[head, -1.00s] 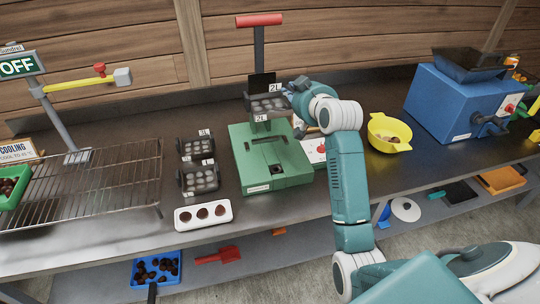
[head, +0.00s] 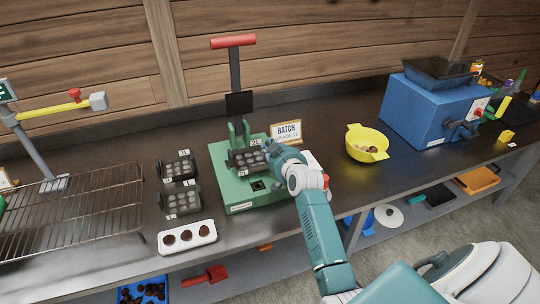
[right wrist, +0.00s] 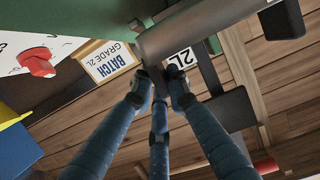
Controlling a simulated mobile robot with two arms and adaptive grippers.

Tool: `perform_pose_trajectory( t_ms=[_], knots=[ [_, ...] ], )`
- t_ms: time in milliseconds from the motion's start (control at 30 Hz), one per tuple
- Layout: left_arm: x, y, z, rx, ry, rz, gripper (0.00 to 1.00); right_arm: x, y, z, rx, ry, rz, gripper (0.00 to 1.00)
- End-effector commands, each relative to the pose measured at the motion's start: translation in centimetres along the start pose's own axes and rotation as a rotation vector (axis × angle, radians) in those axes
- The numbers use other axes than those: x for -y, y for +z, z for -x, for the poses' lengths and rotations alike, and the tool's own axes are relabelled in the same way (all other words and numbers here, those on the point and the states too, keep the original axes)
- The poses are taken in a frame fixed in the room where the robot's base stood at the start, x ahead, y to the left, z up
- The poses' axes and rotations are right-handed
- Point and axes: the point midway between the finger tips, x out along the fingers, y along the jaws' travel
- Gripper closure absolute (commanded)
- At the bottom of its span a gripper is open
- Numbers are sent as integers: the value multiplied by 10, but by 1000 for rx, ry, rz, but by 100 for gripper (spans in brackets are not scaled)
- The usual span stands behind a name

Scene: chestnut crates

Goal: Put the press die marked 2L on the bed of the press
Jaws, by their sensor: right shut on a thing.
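The dark grey press die marked 2L (head: 246,160) is in my right gripper (head: 270,151). It is at the green press (head: 228,187), over or on its bed in front of the upright column; I cannot tell whether it touches the bed. In the right wrist view the fingers (right wrist: 158,88) close on the die (right wrist: 182,36), whose 2L tag (right wrist: 180,59) shows. Two similar dies stand on the bench left of the press, a rear one (head: 178,168) and a front one (head: 183,201); their tags are too small to read. My left gripper is not in view.
The press's red-handled lever (head: 233,41) stands up behind the die. A batch sign (head: 287,132) and a yellow bowl (head: 366,143) are to the right. A wire rack (head: 75,218) is far left.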

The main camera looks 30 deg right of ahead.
Motion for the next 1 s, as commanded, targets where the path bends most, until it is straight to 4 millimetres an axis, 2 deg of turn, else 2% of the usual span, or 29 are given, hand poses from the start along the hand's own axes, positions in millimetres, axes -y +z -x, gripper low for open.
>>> perform_pose_trajectory(
  t_ms=[100,200,467,500,567,867,1000],
  knots=[
    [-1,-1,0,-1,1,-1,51,0,20,-6,4,-1,-2,100],
    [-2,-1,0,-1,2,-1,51,0,30,-9,1,-1,-2,100],
    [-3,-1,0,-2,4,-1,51,0,33,-10,0,0,-2,100],
    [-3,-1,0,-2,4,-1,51,0,35,-10,4,0,0,79],
    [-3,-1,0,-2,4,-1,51,0,35,-10,4,0,0,67],
    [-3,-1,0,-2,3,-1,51,0,35,-9,3,0,0,66],
    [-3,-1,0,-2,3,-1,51,0,35,-1,3,-1,0,66]
  ],
)
